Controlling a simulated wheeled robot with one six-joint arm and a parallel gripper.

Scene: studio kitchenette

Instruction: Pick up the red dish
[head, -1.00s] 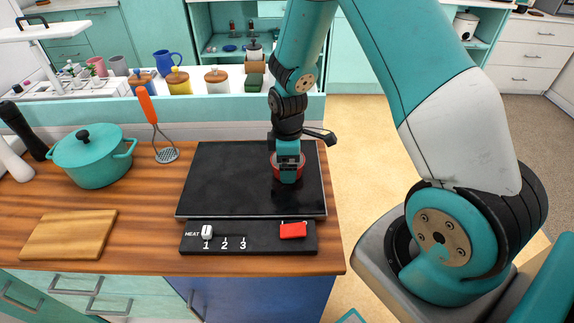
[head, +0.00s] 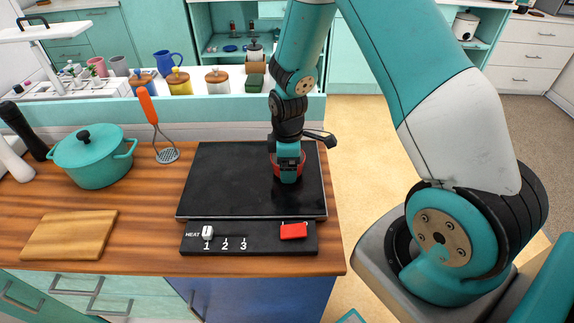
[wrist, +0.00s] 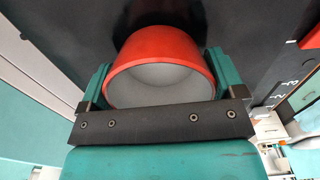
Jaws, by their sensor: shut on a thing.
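The red dish (wrist: 165,42) is round with a pale grey inside. In the wrist view it sits between the two teal fingers of my gripper (wrist: 160,85), one on each side. In the head view the red dish (head: 300,160) is at the right rear of the black hob plate, mostly hidden behind my gripper (head: 288,172). My gripper points down and is shut on the dish. I cannot tell whether the dish touches the plate or is just above it.
The black hob (head: 230,180) has a front control strip (head: 265,245) with a white knob and a red switch. A teal pot (head: 90,160), a masher (head: 150,108) and a wooden board (head: 70,235) stand left. Lidded jars (head: 180,83) line the back ledge.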

